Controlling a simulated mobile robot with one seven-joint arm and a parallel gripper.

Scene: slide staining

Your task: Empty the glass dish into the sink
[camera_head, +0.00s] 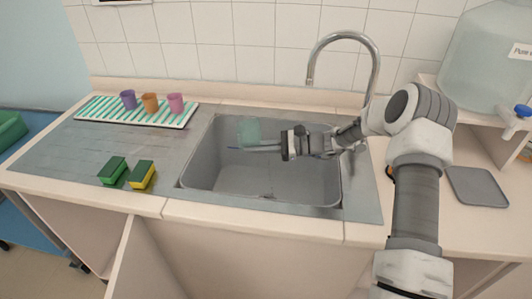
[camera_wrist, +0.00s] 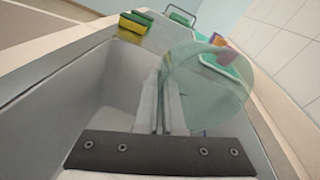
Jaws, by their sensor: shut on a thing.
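The glass dish (camera_head: 249,131) is a clear, greenish round vessel held over the left part of the sink (camera_head: 262,185). In the wrist view the glass dish (camera_wrist: 208,84) shows its round face and looks tilted on its side. My gripper (camera_head: 262,148) reaches in from the right over the basin and is shut on the dish. In the wrist view the two fingers of my gripper (camera_wrist: 172,100) lie close together against the dish. I cannot see any contents in the dish.
A chrome faucet (camera_head: 345,40) arches behind the basin. Purple, orange and pink cups (camera_head: 150,103) stand on a striped mat (camera_head: 98,108) at the back left. Two green and yellow sponges (camera_head: 142,174) lie left of the sink. A grey tray (camera_head: 476,187) and a large water container (camera_head: 485,60) are at right.

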